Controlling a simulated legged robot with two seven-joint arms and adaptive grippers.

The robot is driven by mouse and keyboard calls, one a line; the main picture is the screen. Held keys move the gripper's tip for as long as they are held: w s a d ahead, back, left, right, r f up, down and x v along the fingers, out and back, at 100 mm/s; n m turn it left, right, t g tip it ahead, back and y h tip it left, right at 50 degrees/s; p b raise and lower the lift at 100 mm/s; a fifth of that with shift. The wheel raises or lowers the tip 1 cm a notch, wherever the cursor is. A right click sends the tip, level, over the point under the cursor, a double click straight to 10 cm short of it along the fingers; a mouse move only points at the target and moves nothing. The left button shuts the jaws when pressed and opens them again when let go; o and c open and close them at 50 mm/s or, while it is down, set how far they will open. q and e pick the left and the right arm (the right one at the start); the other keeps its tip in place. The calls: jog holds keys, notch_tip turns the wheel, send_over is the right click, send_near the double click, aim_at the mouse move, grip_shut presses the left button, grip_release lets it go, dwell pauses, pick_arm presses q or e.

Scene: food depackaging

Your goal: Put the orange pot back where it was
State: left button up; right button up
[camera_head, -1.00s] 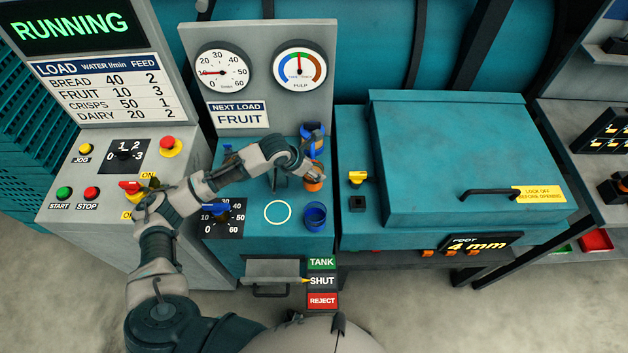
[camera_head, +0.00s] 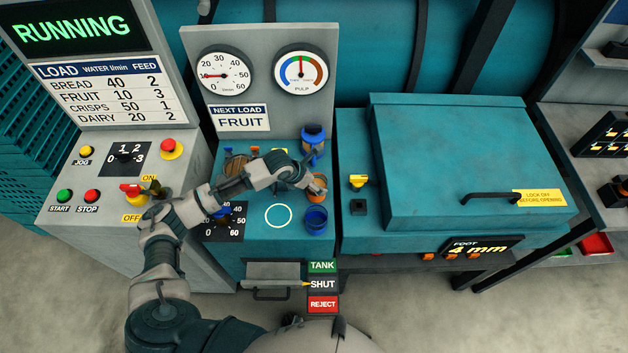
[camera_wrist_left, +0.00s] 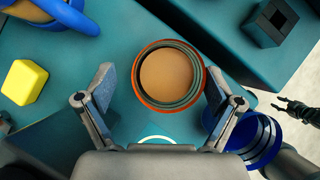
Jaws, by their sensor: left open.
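The orange pot (camera_head: 318,192) is on the teal bench top, just behind a blue pot (camera_head: 316,219). In the left wrist view the orange pot (camera_wrist_left: 167,77) shows from above, with an orange rim, a dark inner ring and a brown inside. My left gripper (camera_head: 314,181) is at the orange pot. In the wrist view its open fingers (camera_wrist_left: 163,95) are on either side of the pot, with visible gaps. A white ring mark (camera_head: 278,216) on the bench is bare, to the left of both pots. A dark claw, which may be my right gripper (camera_wrist_left: 296,113), shows at the wrist view's right edge; its jaw state is unclear.
A blue jug (camera_head: 313,140) stands behind the orange pot. A yellow block (camera_wrist_left: 24,82) lies near it in the wrist view. A teal lidded machine (camera_head: 470,150) rises to the right. A blue dial knob (camera_head: 221,211) is beneath my left arm.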

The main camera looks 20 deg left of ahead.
pick_arm(q)
jog(key=shift+a+r, duration=0.15)
jog(key=v, duration=1.1)
jog(key=shift+s+r, duration=0.25)
jog(key=shift+r, duration=0.05)
pick_arm(e)
jog(key=shift+a+r, duration=0.15)
jog(key=shift+a, duration=0.1)
pick_arm(q)
jog(key=shift+d, duration=0.2)
pick_arm(e)
jog(key=shift+a, duration=0.1)
